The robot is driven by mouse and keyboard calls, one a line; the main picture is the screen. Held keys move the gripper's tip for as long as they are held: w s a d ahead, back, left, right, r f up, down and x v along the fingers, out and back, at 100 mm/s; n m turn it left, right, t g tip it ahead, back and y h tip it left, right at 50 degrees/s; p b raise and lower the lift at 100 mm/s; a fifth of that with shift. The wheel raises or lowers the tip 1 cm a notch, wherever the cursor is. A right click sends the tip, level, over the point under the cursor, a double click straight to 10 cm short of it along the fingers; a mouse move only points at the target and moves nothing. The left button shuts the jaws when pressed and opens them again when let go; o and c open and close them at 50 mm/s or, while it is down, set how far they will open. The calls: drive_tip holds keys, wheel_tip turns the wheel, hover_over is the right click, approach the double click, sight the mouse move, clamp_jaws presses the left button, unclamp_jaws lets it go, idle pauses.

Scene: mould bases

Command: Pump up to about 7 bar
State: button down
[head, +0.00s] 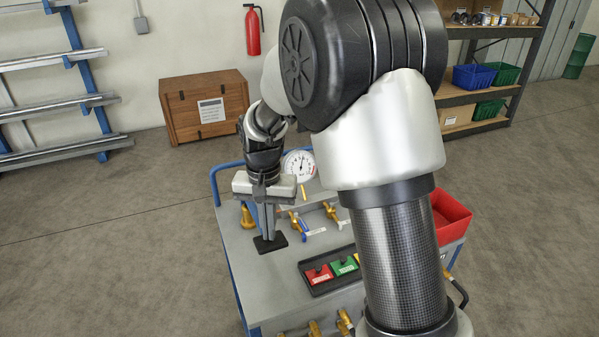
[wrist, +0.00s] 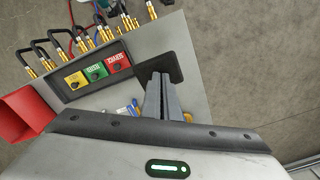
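A round white pressure gauge (head: 299,165) stands at the back of the bench; its needle is too small to read surely. My gripper (head: 268,236) points down over the left part of the bench. Its two long grey fingers lie together, with nothing visible between them. They also show in the wrist view (wrist: 163,80), with their tips over or on a flat black plate (wrist: 185,66). I cannot tell whether they touch it. Brass valves (head: 330,210) with small levers stand to the right of the fingers. I cannot make out a pump handle for certain.
A black tray (head: 318,291) holds red, green and yellow labelled blocks. A red bin (head: 450,217) sits at the bench's right side. Brass fittings with black hoses line the front edge (wrist: 82,40). A brass knob (head: 247,217) stands left of my gripper.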

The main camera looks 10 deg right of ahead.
wheel_tip(320, 180, down, 12)
drive_tip(key=b, duration=0.7)
drive_tip(key=shift+f+b, duration=0.2)
drive_tip(key=shift+b, duration=0.1)
wheel_tip(320, 180, up, 16)
drive_tip(key=p, duration=1.1)
drive_tip(key=shift+f, duration=0.15)
wheel_tip(320, 180, up, 5)
drive_tip(key=p, duration=0.3)
drive_tip(key=shift+p, duration=0.35)
